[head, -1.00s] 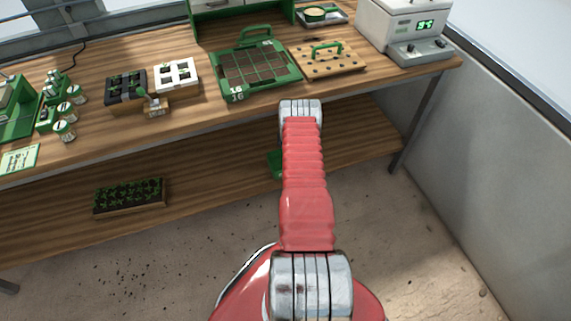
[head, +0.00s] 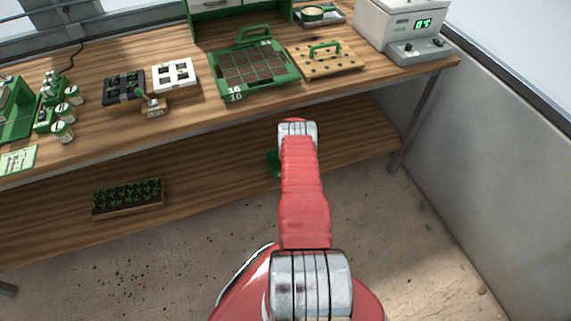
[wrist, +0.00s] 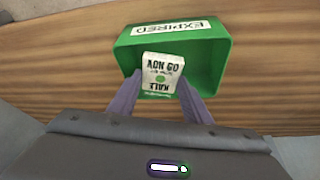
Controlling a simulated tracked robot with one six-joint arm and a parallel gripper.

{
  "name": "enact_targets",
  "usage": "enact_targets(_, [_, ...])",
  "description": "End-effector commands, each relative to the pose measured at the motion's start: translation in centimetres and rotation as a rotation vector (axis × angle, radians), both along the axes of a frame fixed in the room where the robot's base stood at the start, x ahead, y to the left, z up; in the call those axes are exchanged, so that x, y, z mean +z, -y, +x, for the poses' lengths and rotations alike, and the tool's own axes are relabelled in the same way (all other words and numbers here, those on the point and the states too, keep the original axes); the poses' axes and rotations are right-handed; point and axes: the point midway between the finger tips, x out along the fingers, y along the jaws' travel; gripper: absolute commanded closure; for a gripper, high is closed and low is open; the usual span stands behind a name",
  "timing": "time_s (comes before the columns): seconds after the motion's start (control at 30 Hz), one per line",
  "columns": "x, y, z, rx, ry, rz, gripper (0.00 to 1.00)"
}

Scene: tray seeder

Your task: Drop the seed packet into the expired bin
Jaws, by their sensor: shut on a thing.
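In the wrist view, my gripper (wrist: 158,98) is shut on a white seed packet (wrist: 162,72) with dark print and a green mark. The packet is in front of the open mouth of a green bin (wrist: 208,62) labelled EXPIRED. I cannot tell how far above or inside the bin the packet is. In the head view, a sliver of the bin (head: 273,164) shows on the lower shelf, mostly behind my arm. My gripper and the packet are hidden there.
The bin is on the wooden lower shelf (head: 210,188), under the bench top (head: 200,113). A seedling tray (head: 127,197) is at the shelf's left. On the bench are a green-framed seed tray (head: 297,79), a drilled board (head: 350,64) and small jars (head: 63,132).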

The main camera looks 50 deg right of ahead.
Motion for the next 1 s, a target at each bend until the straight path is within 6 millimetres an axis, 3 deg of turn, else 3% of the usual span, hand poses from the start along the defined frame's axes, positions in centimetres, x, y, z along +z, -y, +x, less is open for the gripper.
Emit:
enact_targets(0.13, [0.03, -0.02, 0.04, 0.001, 0.000, 0.000, 0.77])
enact_targets(0.17, [0.03, -0.02, 0.04, 0.001, 0.000, 0.000, 0.55])
enact_targets(0.47, [0.03, -0.06, 0.07, 0.001, 0.000, 0.000, 0.34])
enact_targets(1.0, [0.90, -0.24, -0.11, 0.002, 0.000, 0.000, 0.34])
